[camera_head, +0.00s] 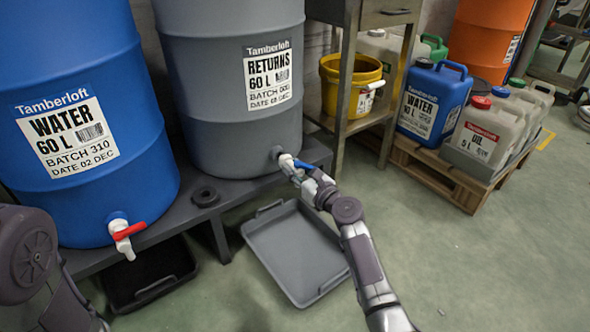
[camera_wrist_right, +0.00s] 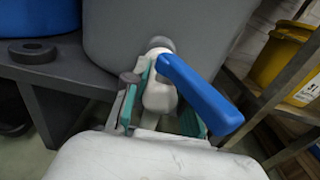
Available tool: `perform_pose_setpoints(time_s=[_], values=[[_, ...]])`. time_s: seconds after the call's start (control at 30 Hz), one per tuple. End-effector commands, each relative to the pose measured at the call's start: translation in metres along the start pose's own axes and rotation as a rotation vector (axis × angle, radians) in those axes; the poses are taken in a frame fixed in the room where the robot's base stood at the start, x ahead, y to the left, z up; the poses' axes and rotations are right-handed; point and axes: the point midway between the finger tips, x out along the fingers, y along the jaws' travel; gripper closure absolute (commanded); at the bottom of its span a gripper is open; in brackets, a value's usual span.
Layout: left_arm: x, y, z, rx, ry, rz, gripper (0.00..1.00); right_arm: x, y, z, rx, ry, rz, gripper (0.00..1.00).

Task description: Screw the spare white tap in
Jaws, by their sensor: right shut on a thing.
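A white tap (camera_wrist_right: 158,95) with a blue lever (camera_wrist_right: 203,94) is between the teal-padded fingers of my right gripper (camera_wrist_right: 160,108) in the wrist view. In the head view, my right gripper (camera_head: 308,183) holds this tap (camera_head: 288,164) at the low front of the grey RETURNS drum (camera_head: 222,120). The tap's inner end meets the drum's round grey boss (camera_wrist_right: 160,44). How deep it sits in the thread cannot be told. The lever points down to the right in the wrist view. My left gripper is not in view; only part of that arm shows at lower left.
A blue WATER drum (camera_head: 95,190) has a white tap with a red lever (camera_head: 127,234). A black ring (camera_head: 205,196) lies on the dark stand (camera_head: 240,188). A grey tray (camera_head: 285,255) and a black tray (camera_head: 150,285) are on the floor. A metal shelf (camera_head: 344,90) stands right.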

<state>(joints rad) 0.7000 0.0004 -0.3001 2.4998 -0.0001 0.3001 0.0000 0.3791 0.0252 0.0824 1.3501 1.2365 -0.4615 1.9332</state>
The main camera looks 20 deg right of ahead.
Motion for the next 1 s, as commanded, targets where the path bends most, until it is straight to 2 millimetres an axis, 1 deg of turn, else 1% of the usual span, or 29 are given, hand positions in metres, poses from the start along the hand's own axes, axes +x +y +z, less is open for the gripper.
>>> perform_pose_setpoints(time_s=[0.53, 1.0], values=[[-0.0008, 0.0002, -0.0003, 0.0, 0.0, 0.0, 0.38, 0.0082, 0.0, 0.0001, 0.0, -0.001, 0.0, 1.0], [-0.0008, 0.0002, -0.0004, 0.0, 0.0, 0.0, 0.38, 0.0085, 0.0, 0.0001, 0.0, -0.001, 0.0, 1.0]])
